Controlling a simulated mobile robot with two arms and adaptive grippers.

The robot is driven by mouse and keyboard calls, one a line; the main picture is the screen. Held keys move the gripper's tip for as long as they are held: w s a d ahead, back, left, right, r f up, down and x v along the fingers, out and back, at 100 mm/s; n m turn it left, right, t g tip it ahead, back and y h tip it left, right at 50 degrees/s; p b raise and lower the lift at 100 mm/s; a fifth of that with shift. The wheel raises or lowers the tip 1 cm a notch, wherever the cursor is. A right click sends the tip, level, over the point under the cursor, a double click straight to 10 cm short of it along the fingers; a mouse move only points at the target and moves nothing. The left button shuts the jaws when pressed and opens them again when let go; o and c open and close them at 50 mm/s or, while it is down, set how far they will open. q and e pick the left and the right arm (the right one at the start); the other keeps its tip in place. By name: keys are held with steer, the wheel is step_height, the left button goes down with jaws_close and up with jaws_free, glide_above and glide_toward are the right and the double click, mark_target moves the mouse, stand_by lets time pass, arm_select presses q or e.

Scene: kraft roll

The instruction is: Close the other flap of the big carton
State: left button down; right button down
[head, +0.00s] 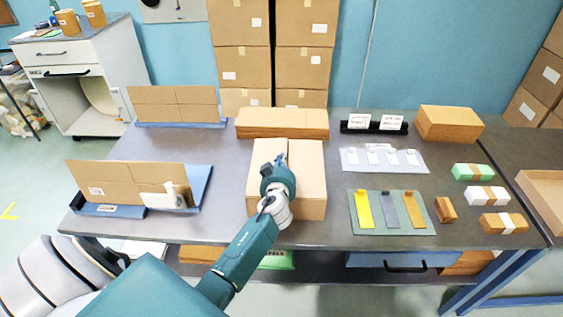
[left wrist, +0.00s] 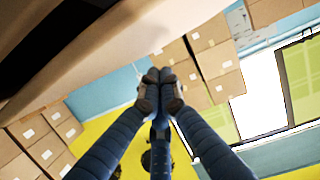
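The big carton (head: 312,178) stands in the middle of the table, its top made of two long panels with a narrow gap between them. The right panel looks flat; my left arm covers much of the left panel, so I cannot tell if it lies fully down. My left gripper (head: 281,160) is over the gap, near the middle of the carton. In the left wrist view its two fingertips (left wrist: 160,88) meet with nothing visible between them. A cardboard surface (left wrist: 95,55) fills the upper left there, close to the gripper. My right gripper is not in view.
A flat cardboard stack (head: 283,122) lies behind the carton. Cardboard sheets stand in blue holders at left (head: 125,180) and back left (head: 175,103). At right are a mat (head: 420,215) with coloured strips, a label sheet (head: 350,160) and several banded bundles (head: 474,172).

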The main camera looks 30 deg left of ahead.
arm_select(q)
steer(key=shift+f, duration=0.45)
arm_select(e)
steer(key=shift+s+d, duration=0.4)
arm_select(q)
steer(key=shift+f, duration=0.1)
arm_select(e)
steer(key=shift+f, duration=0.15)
